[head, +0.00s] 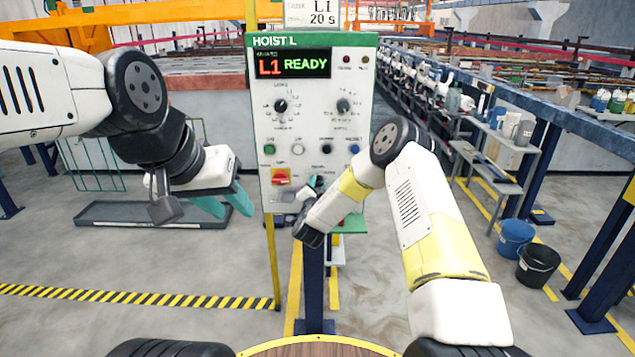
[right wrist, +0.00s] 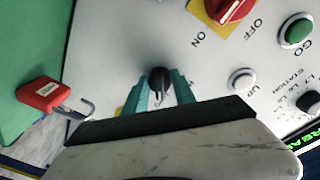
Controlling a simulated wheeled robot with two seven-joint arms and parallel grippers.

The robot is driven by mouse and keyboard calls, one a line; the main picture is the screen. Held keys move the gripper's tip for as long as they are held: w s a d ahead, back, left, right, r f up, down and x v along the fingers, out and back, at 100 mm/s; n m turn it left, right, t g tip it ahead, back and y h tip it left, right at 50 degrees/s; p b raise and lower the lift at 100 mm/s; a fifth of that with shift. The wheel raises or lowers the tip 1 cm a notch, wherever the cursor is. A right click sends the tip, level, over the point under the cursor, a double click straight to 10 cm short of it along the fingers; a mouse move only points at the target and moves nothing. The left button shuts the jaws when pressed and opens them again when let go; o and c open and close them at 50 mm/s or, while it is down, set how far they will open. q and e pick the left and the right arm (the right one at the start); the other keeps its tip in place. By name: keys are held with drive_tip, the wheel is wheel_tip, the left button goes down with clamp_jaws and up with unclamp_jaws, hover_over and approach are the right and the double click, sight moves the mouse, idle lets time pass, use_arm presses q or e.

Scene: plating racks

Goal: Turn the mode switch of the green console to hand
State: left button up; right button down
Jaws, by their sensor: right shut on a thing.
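The console (head: 262,120) is a light grey panel with green edges, headed HOIST L, its display reading L1 READY. My right gripper (head: 314,184) is at the panel's lower part. In the right wrist view, its teal fingers (right wrist: 160,92) are shut on a small black knob (right wrist: 160,78), one on each side. The knob's label is hidden, so I cannot tell its setting. A red rotary switch on a yellow plate (head: 281,176), marked ON and OFF in the right wrist view (right wrist: 230,8), sits beside it. My left gripper (head: 234,208) is open and empty, left of the console.
A red padlock (right wrist: 42,95) with an open shackle shows in the right wrist view. More knobs (head: 281,105) and buttons (head: 269,149) are higher on the panel. Blue (head: 514,238) and black (head: 538,264) buckets stand on the floor at right. A yellow-black stripe (head: 130,297) crosses the floor.

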drive_tip(key=n, duration=0.5)
drive_tip(key=shift+f+n+t, duration=0.1)
drive_tip(key=shift+n+t, duration=0.2)
drive_tip(key=shift+n, duration=0.1)
drive_tip(key=n, duration=0.5)
drive_tip(key=shift+d+y, duration=0.1)
drive_tip(key=shift+y, duration=0.2)
drive_tip(key=shift+n, duration=0.5)
drive_tip(key=shift+f, duration=0.1)
drive_tip(key=c, duration=1)
unclamp_jaws()
drive_tip(key=shift+c, duration=0.2)
drive_tip(key=shift+s, duration=0.1)
drive_tip(key=s, duration=0.7)
drive_tip(key=shift+s+f, duration=0.25)
drive_tip(key=shift+s, duration=0.05)
